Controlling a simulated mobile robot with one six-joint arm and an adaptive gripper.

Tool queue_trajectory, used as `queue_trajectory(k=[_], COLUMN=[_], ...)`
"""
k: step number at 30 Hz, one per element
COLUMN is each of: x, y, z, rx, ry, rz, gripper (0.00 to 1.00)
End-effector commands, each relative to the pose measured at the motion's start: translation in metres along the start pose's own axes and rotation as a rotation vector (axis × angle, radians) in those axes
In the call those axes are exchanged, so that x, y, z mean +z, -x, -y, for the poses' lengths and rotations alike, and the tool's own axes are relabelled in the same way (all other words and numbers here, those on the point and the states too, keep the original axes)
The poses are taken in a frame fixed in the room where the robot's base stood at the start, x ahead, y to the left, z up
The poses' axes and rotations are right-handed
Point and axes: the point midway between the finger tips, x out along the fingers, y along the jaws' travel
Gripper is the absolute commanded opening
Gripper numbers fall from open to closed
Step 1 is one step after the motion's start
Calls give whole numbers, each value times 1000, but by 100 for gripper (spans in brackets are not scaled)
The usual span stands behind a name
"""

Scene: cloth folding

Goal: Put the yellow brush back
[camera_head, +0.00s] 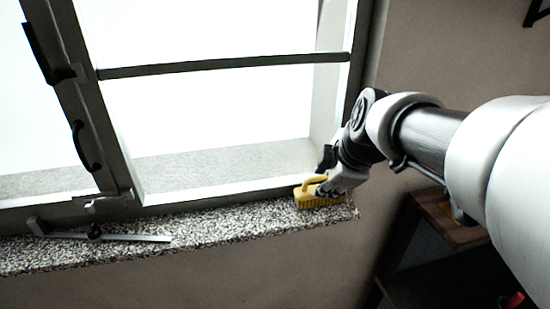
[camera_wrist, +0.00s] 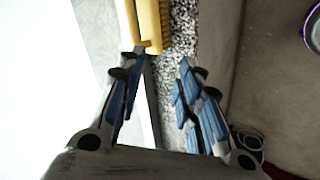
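The yellow brush (camera_head: 317,199) sits bristles down at the right end of the speckled window sill (camera_head: 225,221), its handle on top. In the wrist view the brush (camera_wrist: 152,24) shows at the top edge, partly cut off, just beyond the fingertips. My gripper (camera_head: 332,178) is at the right side of the brush in the head view and hides part of it. In the wrist view my gripper (camera_wrist: 155,70) has its blue-padded fingers spread apart, with sill and window frame visible between them and nothing held. Whether a finger touches the brush cannot be told.
A squeegee-like tool (camera_head: 126,238) lies on the sill at left. The window frame (camera_head: 225,64) stands right behind the sill. A wooden piece of furniture (camera_head: 452,226) is at lower right, partly hidden by my arm. The middle of the sill is clear.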

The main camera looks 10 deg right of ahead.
Motion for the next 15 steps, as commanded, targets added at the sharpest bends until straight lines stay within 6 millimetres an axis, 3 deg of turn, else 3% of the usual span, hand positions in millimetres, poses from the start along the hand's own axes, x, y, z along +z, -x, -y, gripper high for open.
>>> queue_trajectory(k=[3, 9, 15], x=[-16, -20, -10], y=[30, 62, 76], z=[54, 145, 208], rx=[-47, -114, -132], ry=[-274, -760, -1118], rz=[0, 60, 135], gripper=[33, 33, 33])
